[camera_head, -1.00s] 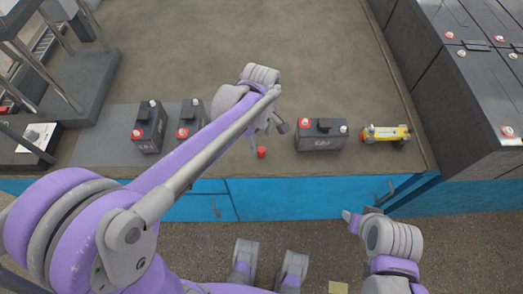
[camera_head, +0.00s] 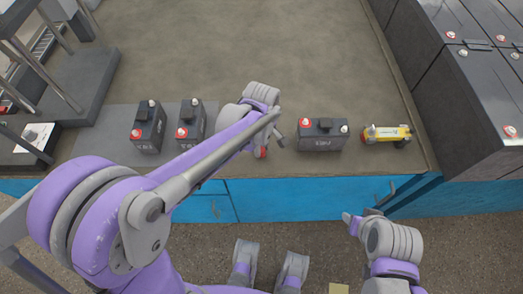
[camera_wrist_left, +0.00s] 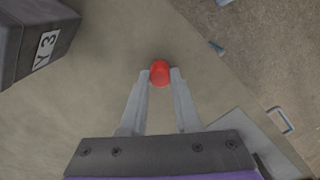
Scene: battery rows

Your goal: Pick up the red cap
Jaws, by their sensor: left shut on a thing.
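The red cap (camera_wrist_left: 160,73) is a small red cylinder, held between the two fingertips of my left gripper (camera_wrist_left: 160,80) in the left wrist view. In the head view the cap (camera_head: 261,153) is partly hidden by the left gripper (camera_head: 263,147) near the front edge of the table. The left gripper is shut on the cap. I cannot tell whether the cap still touches the tabletop. My right gripper (camera_head: 350,219) is low at the right, in front of the table, and its fingers are too unclear to judge.
A dark battery (camera_head: 322,135) stands right of the left gripper, with a yellow device (camera_head: 386,134) beyond it. Two batteries (camera_head: 149,127) (camera_head: 191,123) stand on a grey mat (camera_head: 105,140) at left. The back of the brown tabletop (camera_head: 260,50) is clear. Large dark batteries (camera_head: 480,105) line the right side.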

